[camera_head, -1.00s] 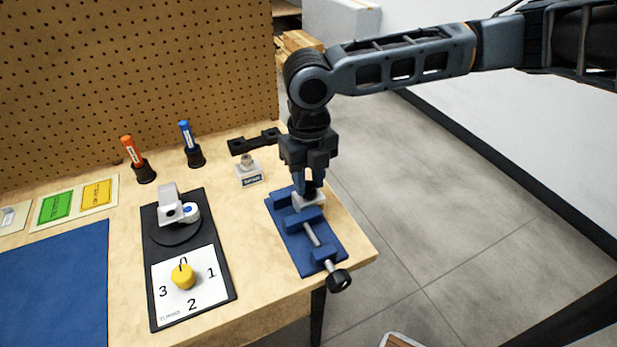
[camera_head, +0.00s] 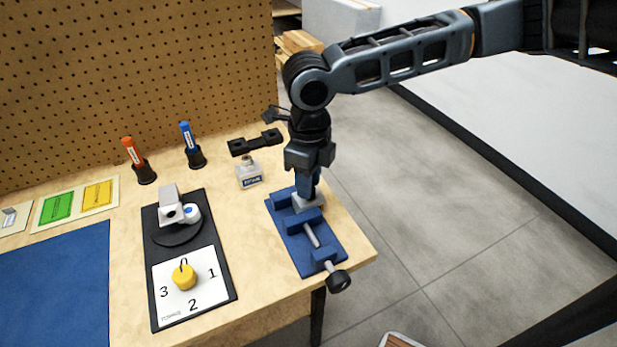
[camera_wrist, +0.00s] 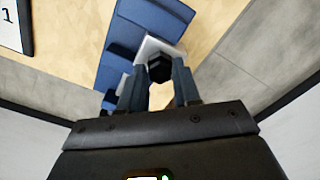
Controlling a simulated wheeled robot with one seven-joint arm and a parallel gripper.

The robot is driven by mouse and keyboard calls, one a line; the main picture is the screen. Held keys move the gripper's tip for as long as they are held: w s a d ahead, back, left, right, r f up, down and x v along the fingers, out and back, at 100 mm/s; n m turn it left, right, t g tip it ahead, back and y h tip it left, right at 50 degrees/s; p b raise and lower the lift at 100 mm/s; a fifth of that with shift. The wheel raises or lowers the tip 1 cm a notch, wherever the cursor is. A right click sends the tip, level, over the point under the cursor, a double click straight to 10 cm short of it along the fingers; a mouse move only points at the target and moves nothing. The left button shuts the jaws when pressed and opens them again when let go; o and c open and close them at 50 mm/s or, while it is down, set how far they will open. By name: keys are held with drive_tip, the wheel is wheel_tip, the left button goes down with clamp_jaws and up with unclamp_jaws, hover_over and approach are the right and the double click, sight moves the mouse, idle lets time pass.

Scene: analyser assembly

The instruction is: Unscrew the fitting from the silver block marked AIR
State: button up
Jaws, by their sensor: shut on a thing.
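A silver block (camera_head: 312,205) sits in the jaws of a blue vise (camera_head: 291,235) near the table's right edge. No marking on it can be read from here. My gripper (camera_head: 307,192) points down over the block, with its fingers shut on the fitting. In the wrist view, the dark fitting (camera_wrist: 160,70) shows between the two fingertips, on the pale block (camera_wrist: 150,47). The head view hides most of the fitting behind the fingers.
A second silver block (camera_head: 249,175) with a blue label stands behind the vise, near a black two-ended holder (camera_head: 255,142). A dial board (camera_head: 190,285) with a yellow knob lies left. Orange (camera_head: 131,150) and blue (camera_head: 187,135) markers stand in black cups. Bare table lies between board and vise.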

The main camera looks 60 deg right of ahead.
drive_tip(key=shift+n, duration=0.4)
drive_tip(key=n, duration=0.4)
drive_tip(key=shift+p, duration=0.4)
drive_tip(key=shift+r+n, duration=0.15)
drive_tip(key=shift+n, duration=0.65)
drive_tip(key=shift+a+n+p, duration=0.15)
drive_tip(key=shift+n+p, duration=0.25)
drive_tip(key=n+p, duration=0.1)
drive_tip(key=p, duration=0.2)
drive_tip(key=shift+a, duration=0.1)
